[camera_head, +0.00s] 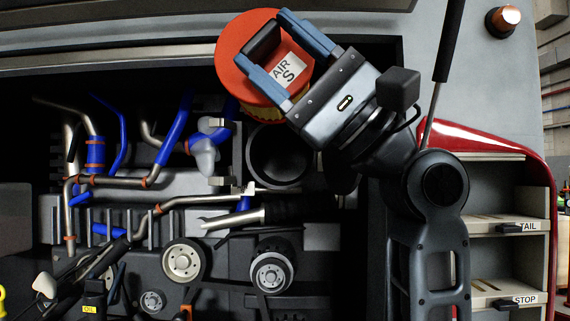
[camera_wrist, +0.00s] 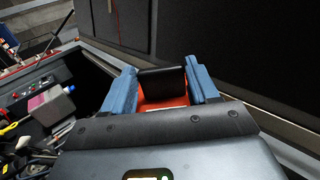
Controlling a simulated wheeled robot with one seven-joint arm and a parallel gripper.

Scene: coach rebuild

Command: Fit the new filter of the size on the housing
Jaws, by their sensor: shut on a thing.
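An orange-red round filter (camera_head: 236,68) with a white label reading "AIR S" is held at the top centre of the head view. A yellowish part shows under its lower edge. My gripper (camera_head: 268,58) has its blue fingers on either side of the filter's dark handle and is shut on it. The handle (camera_wrist: 162,82) also shows between the fingers in the wrist view, with some orange below it. A dark round housing opening (camera_head: 280,153) lies below the filter in the engine bay, apart from it. I cannot read any size mark on the housing.
Blue and metal pipes (camera_head: 95,150) fill the bay's left side. Pulleys (camera_head: 184,262) sit below. A thin black strut (camera_head: 449,40) rises near my arm. Shelves labelled "TAIL" and "STOP" (camera_head: 524,299) stand at right. The bay's upper edge (camera_head: 120,48) runs behind the filter.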

